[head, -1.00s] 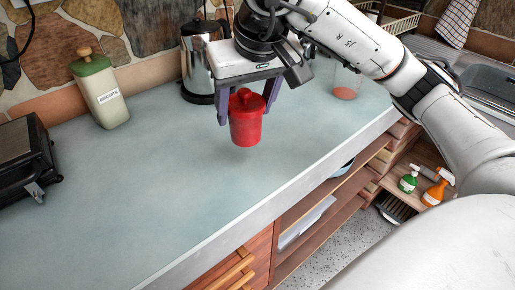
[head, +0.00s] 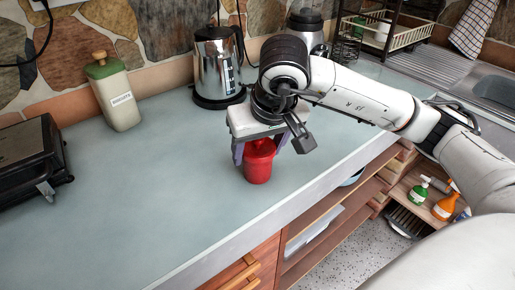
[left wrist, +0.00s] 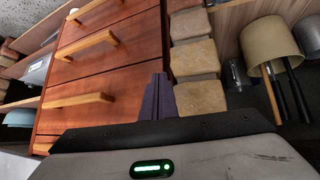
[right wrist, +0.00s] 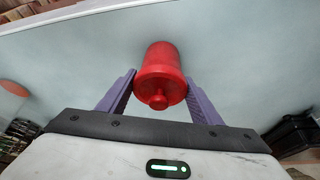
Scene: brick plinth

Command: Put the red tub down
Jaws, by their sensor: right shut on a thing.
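The red tub (head: 258,162), with a lidded knob on top, is upright near the front edge of the grey-blue countertop (head: 130,195). My right gripper (head: 257,156) comes from above and is shut on the tub, one purple finger on each side. The right wrist view shows the tub (right wrist: 160,72) between the fingers (right wrist: 160,88). Its base is at or very close to the counter; I cannot tell whether it touches. My left gripper (left wrist: 158,98) shows only in the left wrist view, its fingers together and empty, with wooden drawers beyond.
A metal kettle (head: 215,68) and a blender (head: 306,28) stand behind the tub. A cream canister with a green lid (head: 114,95) and a black grill (head: 32,160) are at the left. A dish rack (head: 390,32) is at the back right. The counter left of the tub is clear.

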